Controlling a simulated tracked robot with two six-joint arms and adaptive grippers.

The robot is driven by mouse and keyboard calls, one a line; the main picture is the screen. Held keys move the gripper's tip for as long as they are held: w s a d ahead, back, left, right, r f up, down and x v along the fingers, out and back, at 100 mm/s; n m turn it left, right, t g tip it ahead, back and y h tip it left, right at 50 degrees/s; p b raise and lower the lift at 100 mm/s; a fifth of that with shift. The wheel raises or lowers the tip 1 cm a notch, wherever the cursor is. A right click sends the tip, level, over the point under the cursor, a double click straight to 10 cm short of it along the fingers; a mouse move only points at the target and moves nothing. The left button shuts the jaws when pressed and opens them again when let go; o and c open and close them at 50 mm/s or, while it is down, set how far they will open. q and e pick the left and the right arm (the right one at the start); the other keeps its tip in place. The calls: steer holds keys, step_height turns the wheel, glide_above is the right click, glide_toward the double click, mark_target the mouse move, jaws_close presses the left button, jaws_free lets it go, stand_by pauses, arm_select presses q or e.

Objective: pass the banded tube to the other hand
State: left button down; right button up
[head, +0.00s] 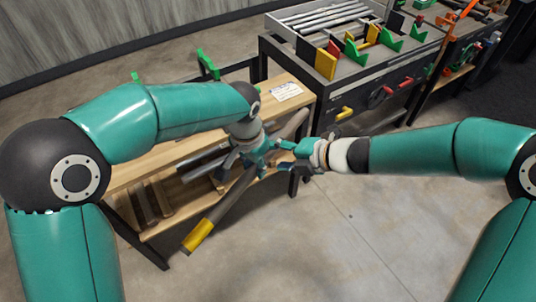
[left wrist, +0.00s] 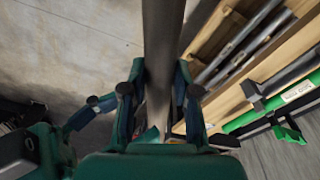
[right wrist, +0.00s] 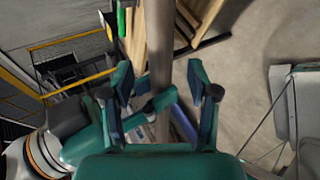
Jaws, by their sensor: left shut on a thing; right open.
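The banded tube (head: 231,203) is long and grey with a yellow band (head: 198,236) near its lower left end. It slants up to the right in the head view, in front of the bench. My left gripper (head: 262,152) is shut on the tube around its middle; in the left wrist view the tube (left wrist: 162,35) runs between its fingers. My right gripper (head: 288,150) is close beside the left one. In the right wrist view its open fingers stand on both sides of the tube (right wrist: 160,40), with gaps. The grippers partly hide the tube's middle.
A wooden bench (head: 296,92) with a lower shelf stands behind the tube, with several dark bars on it. A label sheet (head: 285,91) lies on its top. A grey workbench (head: 352,70) with coloured holders stands at the back right. The floor in front is clear.

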mark_target(270, 155)
steer(key=shift+x, duration=2.15)
jaws_close()
arm_select(q)
steer(key=c, duration=0.8)
jaws_free()
